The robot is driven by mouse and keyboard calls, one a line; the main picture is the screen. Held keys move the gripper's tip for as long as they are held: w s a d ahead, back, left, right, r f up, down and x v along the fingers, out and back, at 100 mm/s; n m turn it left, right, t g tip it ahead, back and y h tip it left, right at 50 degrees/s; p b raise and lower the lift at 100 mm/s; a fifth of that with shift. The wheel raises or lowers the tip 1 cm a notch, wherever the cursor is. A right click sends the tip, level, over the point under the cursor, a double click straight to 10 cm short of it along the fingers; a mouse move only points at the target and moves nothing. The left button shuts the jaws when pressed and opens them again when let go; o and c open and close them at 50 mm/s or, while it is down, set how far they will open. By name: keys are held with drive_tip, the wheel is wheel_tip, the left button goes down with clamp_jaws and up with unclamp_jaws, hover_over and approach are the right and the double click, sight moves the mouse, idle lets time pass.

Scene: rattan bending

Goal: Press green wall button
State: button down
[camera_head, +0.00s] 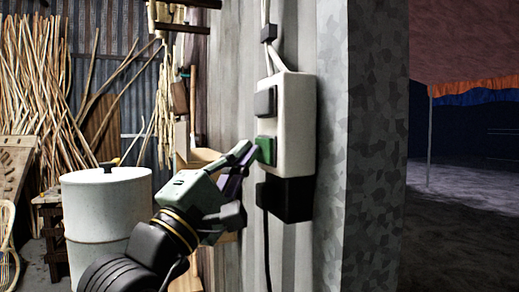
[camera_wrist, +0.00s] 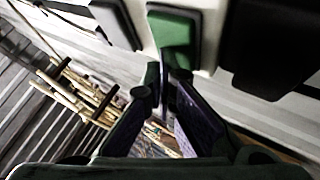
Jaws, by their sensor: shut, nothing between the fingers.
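The green button (camera_head: 266,150) is on the front of a pale switch box (camera_head: 296,110) fixed to the wall. In the wrist view the green button (camera_wrist: 174,30) is at the top centre, just beyond the fingertips (camera_wrist: 163,82). A fingertip covers part of its lower edge there.
A black box (camera_head: 286,198) is fixed just below the switch box, with a cable hanging down. A white drum (camera_head: 105,220) stands left of my arm. Bundles of rattan poles (camera_head: 40,85) lean at the back left. An open dark area lies right of the wall corner.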

drive_tip(key=shift+s+a, duration=0.1)
drive_tip(key=shift+a, duration=0.05)
drive_tip(key=s+a, duration=0.2)
drive_tip(key=a, duration=0.3)
drive_tip(key=shift+a, duration=0.3)
